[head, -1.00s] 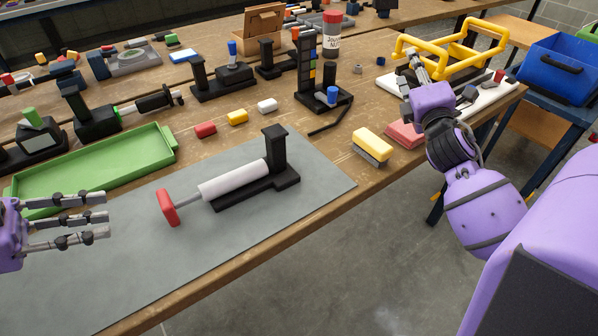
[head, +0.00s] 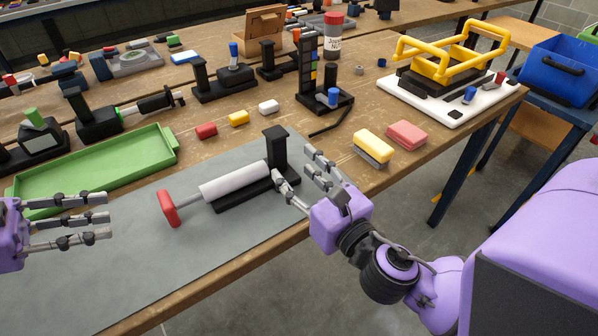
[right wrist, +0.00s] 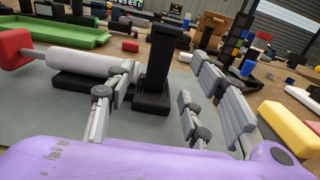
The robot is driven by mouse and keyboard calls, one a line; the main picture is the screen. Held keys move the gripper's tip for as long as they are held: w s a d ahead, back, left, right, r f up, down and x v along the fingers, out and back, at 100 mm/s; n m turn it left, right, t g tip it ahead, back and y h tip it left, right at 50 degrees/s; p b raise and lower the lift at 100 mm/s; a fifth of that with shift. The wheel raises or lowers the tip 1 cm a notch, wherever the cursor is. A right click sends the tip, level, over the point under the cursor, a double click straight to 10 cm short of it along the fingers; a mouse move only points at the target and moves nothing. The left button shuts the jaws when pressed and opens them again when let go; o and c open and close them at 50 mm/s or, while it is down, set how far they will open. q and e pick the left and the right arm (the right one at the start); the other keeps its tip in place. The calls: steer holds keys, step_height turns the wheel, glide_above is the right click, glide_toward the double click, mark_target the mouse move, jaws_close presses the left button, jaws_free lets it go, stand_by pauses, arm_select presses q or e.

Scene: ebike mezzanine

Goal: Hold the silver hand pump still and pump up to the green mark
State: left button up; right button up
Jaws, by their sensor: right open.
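The silver hand pump (head: 235,181) lies on the grey mat with a pale barrel, a red handle (head: 168,208) at its left end and a black base. A black upright block (head: 275,150) stands at its right end. My right gripper (head: 300,172) is open at that block's right side; its near finger is close to the base. In the right wrist view, the black block (right wrist: 160,70) stands beyond and between the spread fingers; contact cannot be told. My left gripper (head: 107,217) is open and empty, left of the red handle.
A green tray (head: 100,197) lies behind the pump. A black tower with coloured marks (head: 312,70) stands further back. Yellow (head: 373,145) and pink (head: 406,134) blocks lie to the right. A yellow frame (head: 440,62) stands on a white board at the back right.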

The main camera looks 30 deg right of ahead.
mark_target(281, 155)
steer(key=w, duration=0.7)
steer(key=shift+w+a, duration=0.15)
steer(key=shift+w, duration=0.15)
steer(key=shift+c, duration=0.2)
steer(key=c, duration=1.1)
